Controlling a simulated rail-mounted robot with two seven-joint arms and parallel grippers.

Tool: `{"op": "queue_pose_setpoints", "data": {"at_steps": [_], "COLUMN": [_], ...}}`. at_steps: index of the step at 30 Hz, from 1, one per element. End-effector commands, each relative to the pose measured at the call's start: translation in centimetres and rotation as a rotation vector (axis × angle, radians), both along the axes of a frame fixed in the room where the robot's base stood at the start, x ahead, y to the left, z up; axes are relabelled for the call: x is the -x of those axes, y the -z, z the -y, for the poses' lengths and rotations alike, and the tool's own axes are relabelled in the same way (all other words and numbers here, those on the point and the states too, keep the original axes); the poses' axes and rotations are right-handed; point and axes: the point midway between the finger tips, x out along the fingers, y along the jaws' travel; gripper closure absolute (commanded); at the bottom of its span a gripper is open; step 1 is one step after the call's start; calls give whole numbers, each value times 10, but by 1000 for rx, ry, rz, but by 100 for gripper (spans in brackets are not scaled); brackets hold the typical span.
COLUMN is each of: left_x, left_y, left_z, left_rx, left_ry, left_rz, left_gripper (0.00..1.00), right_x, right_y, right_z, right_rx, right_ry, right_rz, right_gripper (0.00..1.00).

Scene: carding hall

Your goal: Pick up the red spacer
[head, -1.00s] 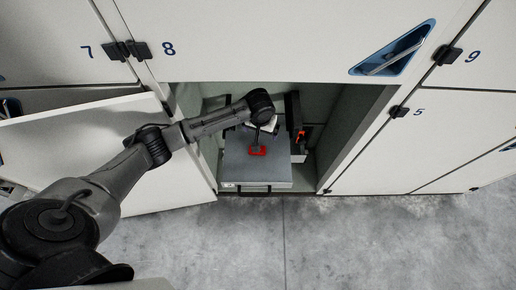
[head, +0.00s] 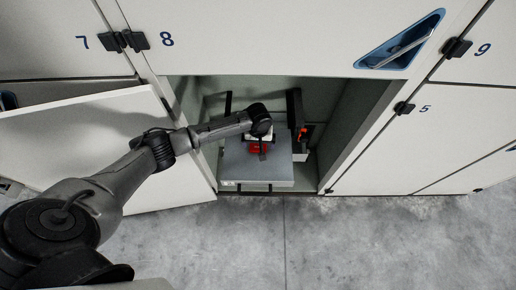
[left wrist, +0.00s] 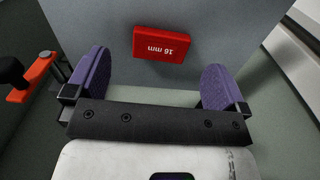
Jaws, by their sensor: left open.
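The red spacer (head: 259,148) is a small red block lying on top of a grey box (head: 237,169) inside the open cabinet compartment. In the left wrist view the spacer (left wrist: 161,45) shows "16 mm" lettering, upside down, on its face. My left gripper (head: 261,146) reaches into the compartment and is over the spacer in the head view. In the left wrist view my left gripper (left wrist: 157,80) is open, its two purple-padded fingers apart, with nothing between them. The spacer is just beyond the fingertips, lined up with the gap. My right gripper is not in view.
The open cabinet door (head: 100,140) stands left of the compartment. A dark upright part with an orange-red piece (head: 302,133) is at the compartment's right; an orange-red piece also shows in the left wrist view (left wrist: 34,78). The concrete floor (head: 330,240) in front is clear.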

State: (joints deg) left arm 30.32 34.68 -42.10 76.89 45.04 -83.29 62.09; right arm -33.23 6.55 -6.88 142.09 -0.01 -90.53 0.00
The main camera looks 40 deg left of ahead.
Motion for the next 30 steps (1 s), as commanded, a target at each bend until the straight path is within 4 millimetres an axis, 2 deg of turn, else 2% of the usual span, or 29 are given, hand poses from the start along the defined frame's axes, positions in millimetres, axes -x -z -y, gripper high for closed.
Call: {"op": "queue_pose_setpoints", "data": {"at_steps": [5,15,23,30], "left_x": [1,3,3,3], "left_y": [10,50,52,52], "left_z": [-1,-2,-2,-2], "left_rx": [-1,1,0,0], "left_ry": [0,0,1,1], "left_rz": [-2,-1,0,0], "left_gripper": [0,0,0,23], "right_x": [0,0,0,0], "right_y": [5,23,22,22], "right_z": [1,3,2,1], "right_rx": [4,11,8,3], "right_ry": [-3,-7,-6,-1], "right_rz": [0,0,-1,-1], "right_gripper": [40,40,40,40]}}
